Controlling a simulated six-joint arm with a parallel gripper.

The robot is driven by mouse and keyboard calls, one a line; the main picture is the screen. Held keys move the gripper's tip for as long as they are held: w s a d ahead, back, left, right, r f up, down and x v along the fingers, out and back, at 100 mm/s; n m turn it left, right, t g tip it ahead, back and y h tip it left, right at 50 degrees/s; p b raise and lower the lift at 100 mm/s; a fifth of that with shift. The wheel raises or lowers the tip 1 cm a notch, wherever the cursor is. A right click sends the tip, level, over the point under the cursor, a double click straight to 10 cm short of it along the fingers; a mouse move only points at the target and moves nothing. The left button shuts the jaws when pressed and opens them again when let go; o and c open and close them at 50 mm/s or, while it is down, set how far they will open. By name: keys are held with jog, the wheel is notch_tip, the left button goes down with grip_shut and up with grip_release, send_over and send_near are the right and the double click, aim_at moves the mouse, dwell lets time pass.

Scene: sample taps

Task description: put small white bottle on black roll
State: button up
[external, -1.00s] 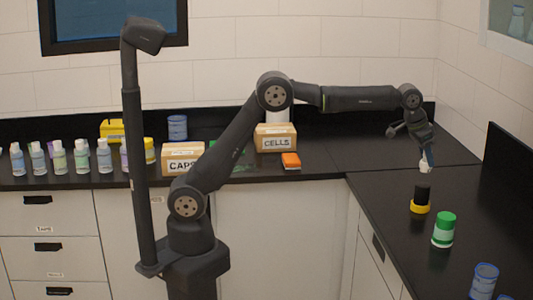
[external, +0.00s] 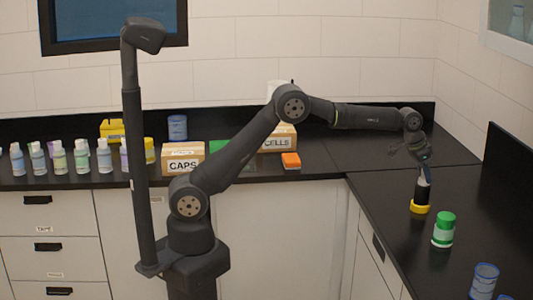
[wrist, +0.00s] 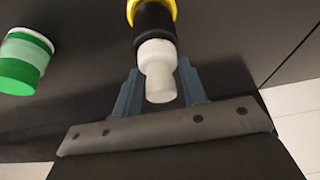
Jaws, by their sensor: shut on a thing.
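The small white bottle (wrist: 158,68) is between the two blue-grey fingers of my gripper (wrist: 160,88) in the wrist view. My gripper (external: 424,170) is shut on it, directly above the black roll (external: 421,195) in the external view. The black roll (wrist: 154,22) stands upright on or in a yellow ring (external: 420,208) on the right counter. The bottle's wide end meets the roll's end in the wrist view. I cannot tell whether they touch or a small gap remains.
A green and white roll (external: 443,230) stands nearer the camera on the right counter (external: 385,220). A blue roll (external: 484,281) is further forward. CAPS (external: 183,159) and CELLS (external: 278,139) boxes, an orange block (external: 291,160) and several bottles are on the back counter.

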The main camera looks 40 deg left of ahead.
jog(key=o, duration=1)
jog(key=shift+f, duration=0.1)
jog(key=shift+c, duration=0.2)
jog(key=v, duration=1.2)
jog(key=x, duration=1.2)
jog(key=shift+f, duration=0.15)
notch_tip(320, 180, up, 3)
jog(key=shift+f, duration=0.1)
jog(key=shift+r, duration=0.65)
jog(key=shift+f, duration=0.1)
